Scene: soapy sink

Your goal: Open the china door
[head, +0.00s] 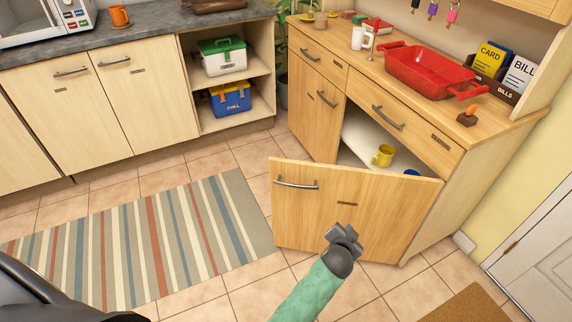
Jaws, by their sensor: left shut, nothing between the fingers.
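The china door (310,220) is a light wood cabinet door, swung open toward me, with its hinge side at the right. Its bar handle (296,184) is near the free left edge, and a small dark label, too small to read, sits mid-door. Behind it the cabinet's inside shows a pale shelf with a yellow mug (383,155) and part of a blue item (411,172). My left gripper (345,233) is shut and empty, in front of the door's lower middle, right of the handle. I cannot tell whether it touches the door. My right gripper is out of view.
The sideboard top (345,50) holds a red baking dish (428,70), a white mug (360,38) and bill holders. A neighbouring door (314,105) is closed. A striped rug (150,240) lies on the tiled floor at left. A white room door (540,245) stands at right.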

